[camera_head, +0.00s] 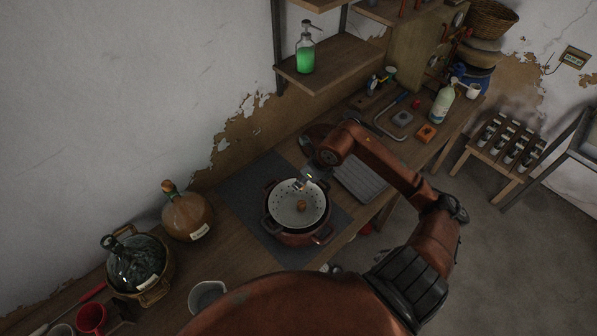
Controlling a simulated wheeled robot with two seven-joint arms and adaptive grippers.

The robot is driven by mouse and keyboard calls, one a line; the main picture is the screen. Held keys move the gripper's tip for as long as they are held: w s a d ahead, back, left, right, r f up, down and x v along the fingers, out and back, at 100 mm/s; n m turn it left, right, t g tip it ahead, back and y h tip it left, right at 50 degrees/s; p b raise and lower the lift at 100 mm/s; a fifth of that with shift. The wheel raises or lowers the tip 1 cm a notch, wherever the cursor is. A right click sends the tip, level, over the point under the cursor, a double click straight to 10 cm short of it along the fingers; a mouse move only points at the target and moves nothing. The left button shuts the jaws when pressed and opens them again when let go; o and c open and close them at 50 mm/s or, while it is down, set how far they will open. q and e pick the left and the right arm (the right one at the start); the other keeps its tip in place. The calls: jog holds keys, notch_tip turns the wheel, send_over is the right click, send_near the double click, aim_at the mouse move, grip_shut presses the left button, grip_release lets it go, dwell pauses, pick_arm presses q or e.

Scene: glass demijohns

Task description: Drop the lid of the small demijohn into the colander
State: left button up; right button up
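A white colander (285,213) with small holes sits on a reddish-brown pot (296,237) on a dark mat. A small brown lid or stopper (301,204) shows within the colander's outline; I cannot tell whether it touches the bottom. My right gripper (304,181) is just above it, over the colander's far part, its fingers too small to read. An amber demijohn (190,216) at the left has a brown stopper (168,186) on its neck. A dark glass demijohn (134,266) stands in a basket, with no brown stopper visible on its neck. My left gripper is out of view.
A red cup (91,317) and a grey vessel (207,296) stand near the front left. A ridged grey tray (361,180) lies right of the pot, beneath my arm. A shelf (333,65) holds a green bottle (305,57). A pump bottle (442,103) stands at the far end.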

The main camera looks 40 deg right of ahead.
aim_at(303, 188)
jog(key=shift+d+f, duration=0.1)
jog(key=shift+f+b, duration=1.5)
jog(key=shift+f, duration=1.4)
jog(key=o, duration=0.9)
jog(key=shift+r, duration=0.1)
jog(key=v, duration=1.2)
jog(key=shift+s, duration=0.1)
